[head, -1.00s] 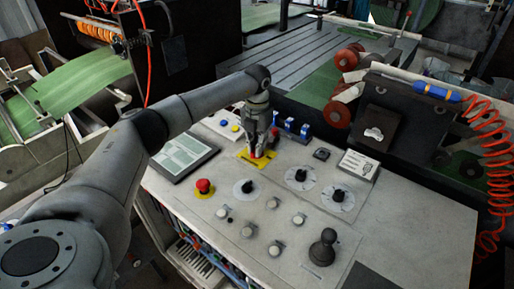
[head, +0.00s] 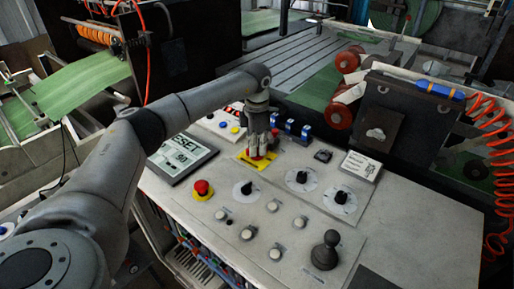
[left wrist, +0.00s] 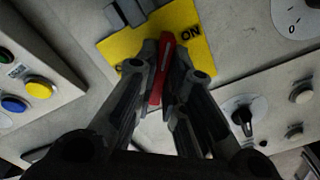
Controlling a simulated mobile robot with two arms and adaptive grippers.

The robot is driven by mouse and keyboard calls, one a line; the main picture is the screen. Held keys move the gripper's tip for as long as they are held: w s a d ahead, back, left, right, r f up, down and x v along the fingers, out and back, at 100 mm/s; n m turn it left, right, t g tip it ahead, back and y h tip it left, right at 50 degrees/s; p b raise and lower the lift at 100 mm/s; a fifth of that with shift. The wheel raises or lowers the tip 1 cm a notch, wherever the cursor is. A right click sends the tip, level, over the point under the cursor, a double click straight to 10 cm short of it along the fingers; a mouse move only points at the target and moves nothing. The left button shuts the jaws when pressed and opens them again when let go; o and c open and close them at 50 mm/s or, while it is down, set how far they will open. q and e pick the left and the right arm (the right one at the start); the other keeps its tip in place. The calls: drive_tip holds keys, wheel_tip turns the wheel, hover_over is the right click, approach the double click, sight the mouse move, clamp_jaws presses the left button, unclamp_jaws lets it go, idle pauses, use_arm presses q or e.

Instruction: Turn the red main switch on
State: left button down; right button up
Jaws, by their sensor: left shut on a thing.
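The red main switch (left wrist: 161,72) is a narrow red handle on a yellow plate (left wrist: 122,48) marked ON at its right side in the left wrist view. A second label left of the handle is mostly hidden by a finger. My left gripper (left wrist: 163,82) is shut on the red handle, one finger on each side. In the head view the left gripper (head: 259,151) points down onto the yellow plate (head: 262,168), with a bit of the red switch (head: 256,157) showing under its fingers. My right gripper is in neither view.
A red stop button (head: 202,188), a tilted display (head: 183,155) with large text, several knobs and a black joystick (head: 325,250) surround the switch on the grey panel.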

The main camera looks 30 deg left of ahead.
use_arm(q)
drive_tip(key=shift+r+m, duration=0.1)
drive_tip(key=shift+m, duration=0.5)
drive_tip(key=shift+w, duration=0.1)
drive_tip(key=c, duration=1.5)
unclamp_jaws()
wheel_tip(320, 180, up, 12)
